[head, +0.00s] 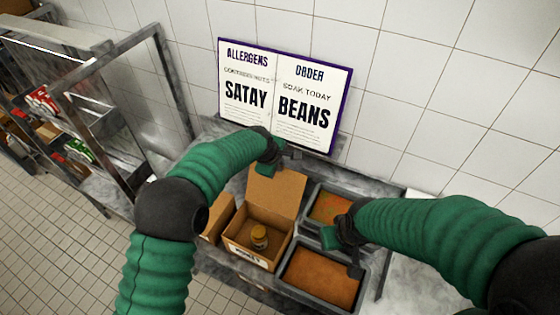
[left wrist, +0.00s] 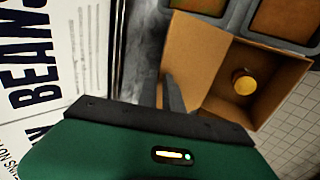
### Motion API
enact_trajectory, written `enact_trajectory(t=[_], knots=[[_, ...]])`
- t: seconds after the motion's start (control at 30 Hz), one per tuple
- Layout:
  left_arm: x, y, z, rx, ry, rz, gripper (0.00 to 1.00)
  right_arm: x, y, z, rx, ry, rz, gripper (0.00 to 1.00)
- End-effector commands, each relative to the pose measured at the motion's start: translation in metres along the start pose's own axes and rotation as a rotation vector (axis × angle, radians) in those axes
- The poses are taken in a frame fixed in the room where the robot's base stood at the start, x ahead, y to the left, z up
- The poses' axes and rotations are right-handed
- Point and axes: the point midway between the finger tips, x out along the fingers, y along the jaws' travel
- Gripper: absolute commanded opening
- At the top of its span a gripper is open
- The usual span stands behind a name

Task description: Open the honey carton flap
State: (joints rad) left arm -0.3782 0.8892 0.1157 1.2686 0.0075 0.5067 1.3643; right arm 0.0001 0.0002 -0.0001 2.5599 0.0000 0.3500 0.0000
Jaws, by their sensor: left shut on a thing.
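The honey carton (head: 246,262) is a brown cardboard box with a label on its front. Its flap (head: 277,190) stands raised at the back, so the inside shows. A jar with a yellow lid (head: 259,235) sits inside; it also shows in the left wrist view (left wrist: 243,82). My left gripper (head: 287,155) is at the flap's top edge and is shut on the flap; its fingers (left wrist: 168,94) overlap the cardboard edge in the left wrist view. My right gripper (head: 342,236) is right of the carton, over the trays; its jaws are not clear.
Two grey trays with orange-brown food, one behind (head: 330,207) and one in front (head: 322,277), stand right of the carton. Another brown box (head: 216,219) is at its left. A sign (head: 284,95) stands behind at the wall. A metal rack (head: 110,110) is at left.

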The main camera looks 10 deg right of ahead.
Motion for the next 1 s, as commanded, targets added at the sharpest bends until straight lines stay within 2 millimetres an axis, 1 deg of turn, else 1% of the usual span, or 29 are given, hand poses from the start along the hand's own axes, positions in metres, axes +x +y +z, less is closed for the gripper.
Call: enact_trajectory(t=[0.4,0.43,0.53,0.87,0.97,1.0], knots=[[0.004,0.0,0.0,-0.001,0.001,-0.011,0.0,0.0,0.0,0.0,0.0,0.0,0.0,0.36],[0.004,0.0,0.0,-0.001,0.001,-0.011,0.13,0.0,0.0,0.0,0.0,0.0,0.0,0.36],[0.004,-0.001,0.0,-0.001,0.001,-0.011,0.26,0.0,0.0,0.0,0.0,0.0,0.0,0.36],[0.0,0.0,0.001,-0.001,0.001,-0.008,0.26,0.002,0.0,0.001,0.0,0.0,0.0,0.36],[-0.01,0.0,0.001,-0.002,0.002,-0.005,0.26,0.009,0.0,0.002,0.0,0.0,0.0,0.36],[-0.017,0.0,0.001,-0.002,0.002,-0.005,0.26,0.014,0.0,0.003,0.0,0.0,0.0,0.36]])
